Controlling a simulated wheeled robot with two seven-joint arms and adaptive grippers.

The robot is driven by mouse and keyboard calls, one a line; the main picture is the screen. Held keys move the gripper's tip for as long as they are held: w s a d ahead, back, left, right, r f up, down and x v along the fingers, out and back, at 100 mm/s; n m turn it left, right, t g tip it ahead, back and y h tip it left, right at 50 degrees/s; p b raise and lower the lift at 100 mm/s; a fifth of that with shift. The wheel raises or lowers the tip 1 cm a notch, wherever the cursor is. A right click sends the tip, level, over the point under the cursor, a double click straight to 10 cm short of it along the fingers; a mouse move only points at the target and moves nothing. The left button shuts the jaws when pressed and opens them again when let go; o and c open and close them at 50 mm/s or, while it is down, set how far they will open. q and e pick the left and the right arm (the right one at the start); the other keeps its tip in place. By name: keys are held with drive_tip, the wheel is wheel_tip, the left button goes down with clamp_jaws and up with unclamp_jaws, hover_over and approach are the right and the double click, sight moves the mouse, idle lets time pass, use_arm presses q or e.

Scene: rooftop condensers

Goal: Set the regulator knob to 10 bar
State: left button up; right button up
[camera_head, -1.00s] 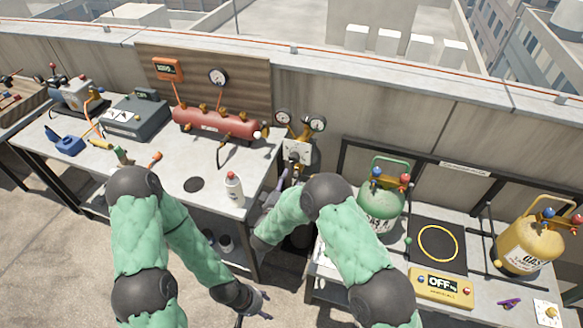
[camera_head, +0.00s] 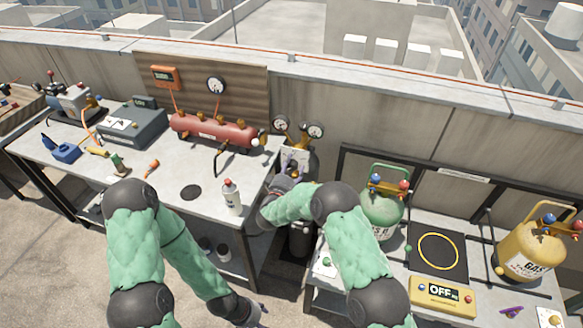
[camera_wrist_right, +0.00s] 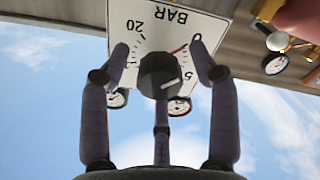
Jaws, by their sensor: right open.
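The regulator knob (camera_wrist_right: 160,75) is dark and round, on a white dial plate (camera_wrist_right: 165,22) that shows upside down in the right wrist view. The plate reads BAR with 20, 0 and 5 visible; the 10 mark is not readable. The knob's pale line points toward the 5 side. My right gripper (camera_wrist_right: 161,62) is open, one fingertip on each side of the knob; I cannot tell whether they touch it. In the head view my right gripper (camera_head: 288,175) is at the regulator plate (camera_head: 297,158), largely covering the knob. My left gripper (camera_head: 262,314) is low at the bottom edge, fingers unclear.
Two gauges (camera_head: 316,131) sit above the regulator. A red tank (camera_head: 215,131) and a white bottle (camera_head: 232,196) stand on the left bench (camera_head: 165,205). A green cylinder (camera_head: 381,214) stands on the right bench, right of my right arm. A gap separates the benches.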

drive_tip(key=c, duration=1.1)
drive_tip(key=shift+c, duration=0.2)
